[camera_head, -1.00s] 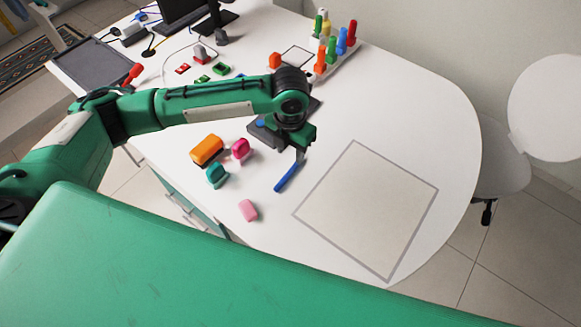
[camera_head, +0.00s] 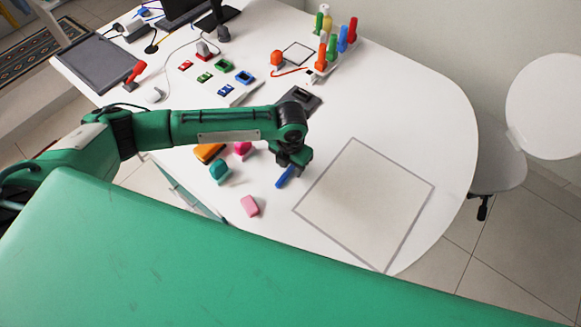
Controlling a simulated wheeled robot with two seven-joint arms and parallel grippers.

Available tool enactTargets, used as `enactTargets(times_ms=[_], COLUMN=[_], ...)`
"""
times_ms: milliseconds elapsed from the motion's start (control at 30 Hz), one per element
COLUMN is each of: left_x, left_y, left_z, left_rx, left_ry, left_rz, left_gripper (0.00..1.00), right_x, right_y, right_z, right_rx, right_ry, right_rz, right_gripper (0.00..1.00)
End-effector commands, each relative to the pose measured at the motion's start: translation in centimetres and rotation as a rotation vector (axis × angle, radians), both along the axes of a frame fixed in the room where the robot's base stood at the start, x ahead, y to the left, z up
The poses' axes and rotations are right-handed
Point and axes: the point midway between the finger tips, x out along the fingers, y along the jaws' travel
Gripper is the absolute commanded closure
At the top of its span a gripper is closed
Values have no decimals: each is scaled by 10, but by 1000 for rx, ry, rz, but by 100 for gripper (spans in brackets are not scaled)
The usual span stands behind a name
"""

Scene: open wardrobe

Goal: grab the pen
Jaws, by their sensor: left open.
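The blue pen (camera_head: 284,180) lies on the white table, left of the grey-outlined square. Its upper part is hidden under my left gripper. My left gripper (camera_head: 290,167) comes down right over the pen, with its jaws open. I cannot tell whether the pen is between the fingers or whether they touch it. My right gripper is not in view.
An orange block (camera_head: 207,152), a magenta block (camera_head: 243,149), a teal block (camera_head: 219,170) and a pink block (camera_head: 250,206) lie left of the pen. The outlined square (camera_head: 365,205) is empty. A peg rack (camera_head: 333,58) stands at the back.

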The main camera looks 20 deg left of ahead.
Motion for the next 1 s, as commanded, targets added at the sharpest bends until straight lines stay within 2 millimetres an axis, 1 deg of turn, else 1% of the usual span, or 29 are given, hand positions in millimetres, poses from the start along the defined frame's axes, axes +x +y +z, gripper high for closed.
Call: enactTargets(times_ms=[33,100,200,767,867,1000], left_x=[0,0,0,0,1,1], left_y=[0,0,0,0,0,0], left_z=[0,0,0,1,5,19], left_rx=[0,0,0,0,0,-1], left_ry=[0,0,0,0,-2,-3], left_rz=[0,0,1,1,1,2], left_gripper=[69,83,100,100,100,100], right_x=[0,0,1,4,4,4], right_y=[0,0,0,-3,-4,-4], right_z=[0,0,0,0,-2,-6], right_rx=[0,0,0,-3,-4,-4], right_ry=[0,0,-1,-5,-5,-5], right_rz=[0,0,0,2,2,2], right_gripper=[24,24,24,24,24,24])
